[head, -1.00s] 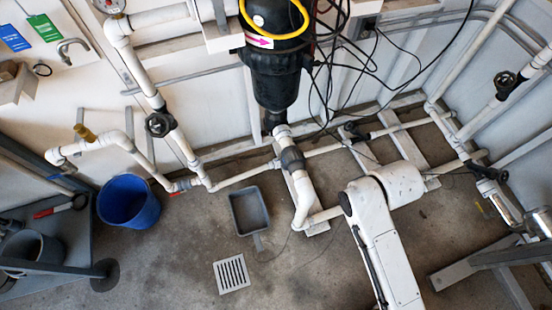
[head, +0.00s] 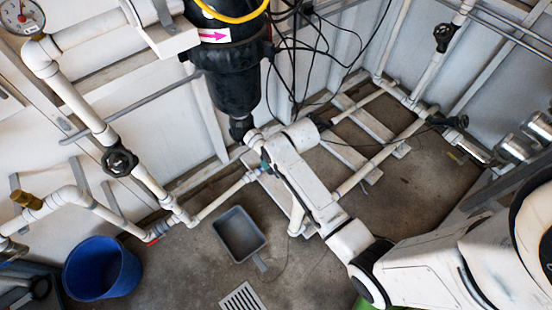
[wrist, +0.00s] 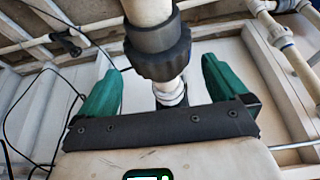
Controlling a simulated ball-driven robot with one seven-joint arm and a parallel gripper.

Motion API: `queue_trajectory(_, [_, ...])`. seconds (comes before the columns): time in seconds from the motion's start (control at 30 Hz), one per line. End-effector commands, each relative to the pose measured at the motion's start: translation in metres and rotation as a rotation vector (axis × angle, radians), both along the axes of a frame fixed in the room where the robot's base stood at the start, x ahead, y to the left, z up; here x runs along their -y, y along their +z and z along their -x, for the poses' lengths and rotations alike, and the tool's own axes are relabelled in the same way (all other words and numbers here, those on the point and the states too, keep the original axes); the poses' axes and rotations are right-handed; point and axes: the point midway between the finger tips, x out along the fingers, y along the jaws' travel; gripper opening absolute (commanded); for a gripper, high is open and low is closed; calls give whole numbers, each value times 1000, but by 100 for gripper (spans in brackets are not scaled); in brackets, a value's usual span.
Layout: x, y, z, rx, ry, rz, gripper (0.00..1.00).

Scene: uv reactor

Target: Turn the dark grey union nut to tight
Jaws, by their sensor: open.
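The dark grey union nut (wrist: 157,50) shows in the wrist view as a ribbed collar around a cream pipe (wrist: 148,10). My gripper (wrist: 160,66) is open, with one green finger on each side of the pipe line. The nut shows between and slightly above the fingertips, and I see no finger touching it. How far it is from the fingers in depth is hard to tell. In the head view my arm covers the nut, and only a bit of a green finger (head: 264,166) shows beside the arm's end.
A black filter housing (head: 232,85) hangs above the arm's end, with loose black cables beside it. A grey tray (head: 239,235), a blue bucket (head: 102,268) and a floor grate (head: 242,298) are on the floor. White pipes run along the walls and low over the floor.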

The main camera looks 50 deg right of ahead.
Motion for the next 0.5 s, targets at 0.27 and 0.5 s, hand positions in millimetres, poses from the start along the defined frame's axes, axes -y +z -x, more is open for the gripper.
queue_trajectory(0.27, [3, -25, -10, -1, 0, 0, 100])
queue_trajectory(0.5, [3, -27, -10, 0, 0, 0, 100])
